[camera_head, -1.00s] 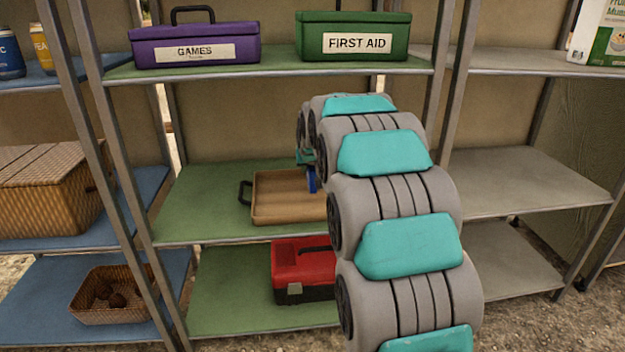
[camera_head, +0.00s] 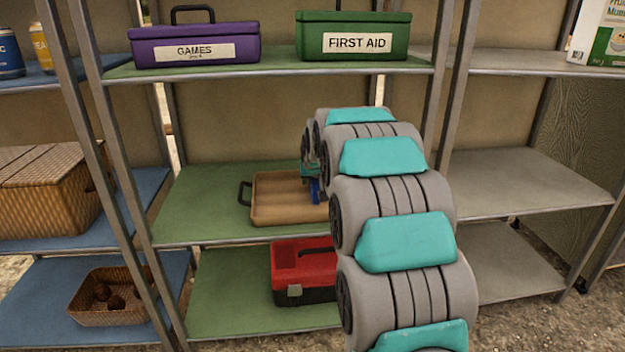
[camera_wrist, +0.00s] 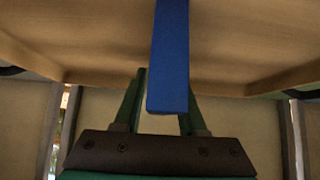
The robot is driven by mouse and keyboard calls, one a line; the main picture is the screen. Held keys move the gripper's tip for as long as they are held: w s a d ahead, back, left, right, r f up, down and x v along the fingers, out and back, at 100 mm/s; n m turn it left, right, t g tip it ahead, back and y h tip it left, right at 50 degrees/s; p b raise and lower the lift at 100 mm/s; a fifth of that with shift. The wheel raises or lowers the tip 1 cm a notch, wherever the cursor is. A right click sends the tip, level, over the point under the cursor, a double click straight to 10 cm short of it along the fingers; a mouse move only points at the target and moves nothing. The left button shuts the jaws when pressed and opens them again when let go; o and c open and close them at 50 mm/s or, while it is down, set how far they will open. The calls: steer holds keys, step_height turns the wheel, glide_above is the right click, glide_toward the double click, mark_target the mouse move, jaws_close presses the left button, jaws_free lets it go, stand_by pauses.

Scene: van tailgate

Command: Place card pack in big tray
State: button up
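The big tray (camera_head: 262,215) is a shallow tan tray with a dark handle on the middle green shelf. Its right part is hidden behind my arm. The card pack is a narrow blue block (camera_head: 315,190) at my gripper, low over the tray's right part. In the wrist view the blue card pack (camera_wrist: 168,60) hangs between the two green fingers of my gripper (camera_wrist: 165,88), which is shut on it. The tray's tan floor (camera_wrist: 70,35) fills the top of that view. I cannot tell whether the pack touches the tray floor.
A red toolbox (camera_head: 303,262) stands on the shelf below. A purple games box (camera_head: 195,45) and green first aid box (camera_head: 352,38) stand on the top shelf. Metal posts flank the bay. Wicker baskets (camera_head: 50,195) are at left. The right middle shelf (camera_head: 525,190) is bare.

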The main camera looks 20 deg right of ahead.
mark_target(316, 183)
steer(key=shift+o, duration=0.7)
steer(key=shift+r, duration=0.1)
steer(key=shift+s+a+r, duration=0.1)
steer(key=shift+s+r, duration=0.2)
steer(key=shift+r, duration=0.1)
steer(key=p+v, duration=0.1)
steer(key=v, duration=0.9)
steer(key=shift+s+a+r, duration=0.1)
steer(key=s+a+f+n+g, duration=0.1)
steer(key=s+a+f+g, duration=0.2)
steer(key=s, duration=1.2)
steer(key=s+a+f+n+g+y, duration=0.1)
steer(key=s+a+f+g, duration=0.3)
steer(key=s, duration=1.2)
steer(key=s+a+f+n+g+y, duration=0.1)
steer(key=s+a+f+g, duration=0.2)
steer(key=s+a, duration=0.7)
steer(key=s+f, duration=0.2)
steer(key=s, duration=0.3)
steer(key=shift+s, duration=0.4)
steer(key=shift+a, duration=0.15)
